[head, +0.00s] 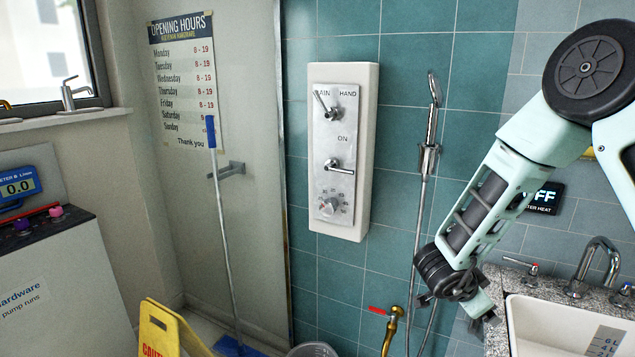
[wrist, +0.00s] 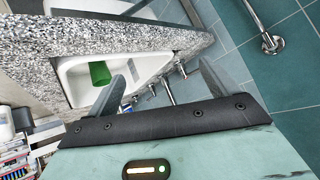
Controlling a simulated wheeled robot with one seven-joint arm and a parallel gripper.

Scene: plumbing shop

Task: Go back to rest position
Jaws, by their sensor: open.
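My gripper (head: 482,312) hangs at the lower right of the head view, at the end of my pale green arm, pointing down beside the left edge of the sink counter. In the wrist view its two fingers (wrist: 162,90) stand apart with nothing between them. The white sink basin (wrist: 75,82) shows beyond the fingers there, with a green object (wrist: 100,73) in it. In the head view the basin (head: 520,325) is partly cut off by the frame edge.
A shower control panel (head: 340,150) with levers and a dial is on the teal wall. A hand shower (head: 430,150) and a brass tap with red handle (head: 390,320) are left of my gripper. A sink faucet (head: 597,262), yellow caution sign (head: 165,330) and broom (head: 222,220) also stand around.

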